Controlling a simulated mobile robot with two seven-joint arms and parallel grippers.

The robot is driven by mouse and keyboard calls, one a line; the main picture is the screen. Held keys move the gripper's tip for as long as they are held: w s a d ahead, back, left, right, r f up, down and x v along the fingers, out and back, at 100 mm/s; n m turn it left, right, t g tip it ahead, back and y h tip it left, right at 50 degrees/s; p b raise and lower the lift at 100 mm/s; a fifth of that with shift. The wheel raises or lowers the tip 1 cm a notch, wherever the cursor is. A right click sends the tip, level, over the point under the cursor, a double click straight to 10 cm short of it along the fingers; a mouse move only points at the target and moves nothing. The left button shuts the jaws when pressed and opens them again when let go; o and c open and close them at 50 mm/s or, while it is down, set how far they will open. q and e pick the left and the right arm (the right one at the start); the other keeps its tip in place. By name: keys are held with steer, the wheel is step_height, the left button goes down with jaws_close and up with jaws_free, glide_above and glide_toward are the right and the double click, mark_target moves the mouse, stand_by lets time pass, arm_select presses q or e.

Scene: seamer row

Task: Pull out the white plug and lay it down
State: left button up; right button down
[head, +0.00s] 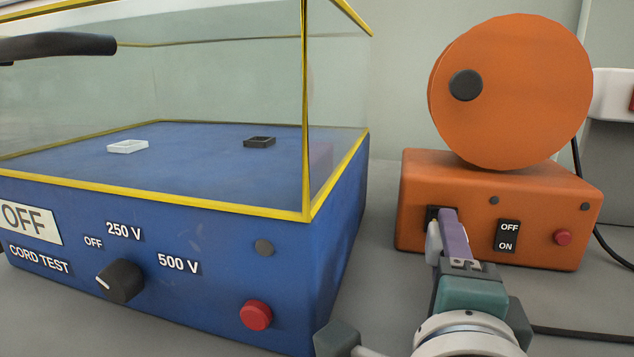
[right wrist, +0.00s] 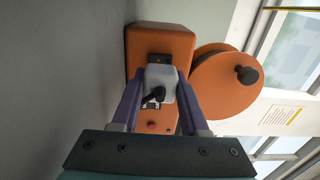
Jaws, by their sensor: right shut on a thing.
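The white plug (right wrist: 162,80) sits between the purple fingers of my right gripper (right wrist: 160,74), which is shut on it. A black cord comes out of its back. In the head view only a sliver of the plug (head: 433,243) shows beside my right gripper (head: 447,226). The plug is at the black socket (head: 432,211) on the front left of the orange machine (head: 462,225). The fingers hide whether its pins are fully in. The socket's edge also shows behind the plug in the right wrist view (right wrist: 158,59). My left gripper is not in view.
The blue cord tester (head: 200,235) with its clear, yellow-edged cover stands at left. The orange machine carries a large disc (head: 515,90), an OFF/ON switch (head: 508,236) and a red button (head: 563,238). Grey bench shows between them. A black cable (head: 585,332) lies at lower right.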

steer(key=shift+p+v, duration=0.35)
steer(key=shift+v, duration=1.25)
